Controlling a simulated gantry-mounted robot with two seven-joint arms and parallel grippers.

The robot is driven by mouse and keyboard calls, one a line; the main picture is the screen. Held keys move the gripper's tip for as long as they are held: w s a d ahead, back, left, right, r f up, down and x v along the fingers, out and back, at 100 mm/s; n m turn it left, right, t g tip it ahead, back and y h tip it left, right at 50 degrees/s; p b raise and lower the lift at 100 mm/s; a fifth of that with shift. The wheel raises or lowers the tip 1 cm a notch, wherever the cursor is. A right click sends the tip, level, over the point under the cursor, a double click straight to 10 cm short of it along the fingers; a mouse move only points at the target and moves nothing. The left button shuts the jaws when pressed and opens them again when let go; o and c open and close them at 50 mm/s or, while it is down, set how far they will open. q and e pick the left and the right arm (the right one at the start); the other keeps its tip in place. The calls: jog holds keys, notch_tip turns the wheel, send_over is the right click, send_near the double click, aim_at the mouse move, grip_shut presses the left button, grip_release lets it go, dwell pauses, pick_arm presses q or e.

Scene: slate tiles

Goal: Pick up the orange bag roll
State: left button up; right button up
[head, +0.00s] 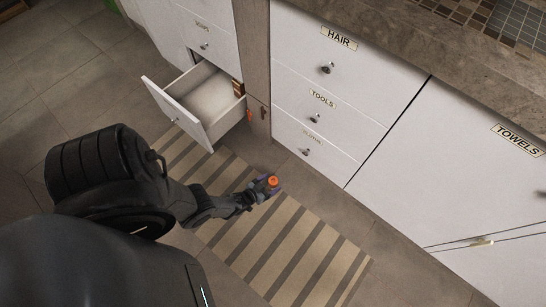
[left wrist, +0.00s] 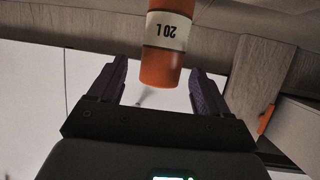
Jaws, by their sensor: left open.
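The orange bag roll (left wrist: 160,70) has a white label reading "20 L", upside down in the left wrist view. In the head view the orange roll (head: 272,181) shows at the end of my left arm, over the striped rug. My left gripper (head: 267,186) is open. In the left wrist view its two dark fingers (left wrist: 158,77) stand on either side of the roll's near end, with a gap visible on each side. The roll's far end is cut off by the top of that view. My right gripper is not in view.
A white drawer (head: 188,114) stands open left of the roll, with a small brown item (head: 237,88) at its back corner. A small orange thing (head: 249,115) is by the cabinet post. Closed labelled drawers (head: 311,119) stand behind. The striped rug (head: 290,253) is clear toward the front right.

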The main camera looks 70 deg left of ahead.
pick_arm(q)
jog(key=x, duration=0.2)
jog(key=shift+w+a+b, duration=0.15)
jog(key=shift+w+b, duration=0.15)
jog(key=shift+b, duration=0.05)
jog(key=shift+s, duration=0.2)
jog(key=c, duration=0.5)
jog(key=shift+w, duration=0.1)
jog(key=c, duration=0.6)
jog(key=shift+r, duration=0.2)
